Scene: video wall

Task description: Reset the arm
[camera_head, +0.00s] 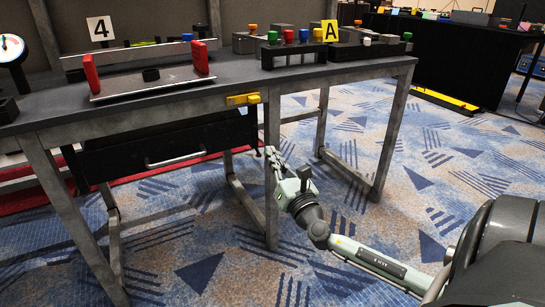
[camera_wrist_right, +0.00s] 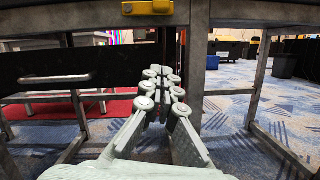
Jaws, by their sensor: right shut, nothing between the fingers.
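My right arm (camera_head: 365,258) reaches in from the lower right of the head view. Its gripper (camera_head: 271,160) is low, below the tabletop and close to a front leg of the grey workbench (camera_head: 230,97). In the right wrist view the fingers of my right gripper (camera_wrist_right: 161,82) are together, with nothing between them. The table leg (camera_wrist_right: 195,60) stands just beyond the fingertips there; I cannot tell whether they touch. My left gripper is not in view.
A yellow latch (camera_head: 243,99) sits on the bench's front edge above my gripper. A black drawer (camera_head: 175,145) with a metal handle hangs under the bench. A red-handled panel (camera_head: 150,78) and coloured buttons stand on top. Carpet (camera_head: 420,190) to the right is clear.

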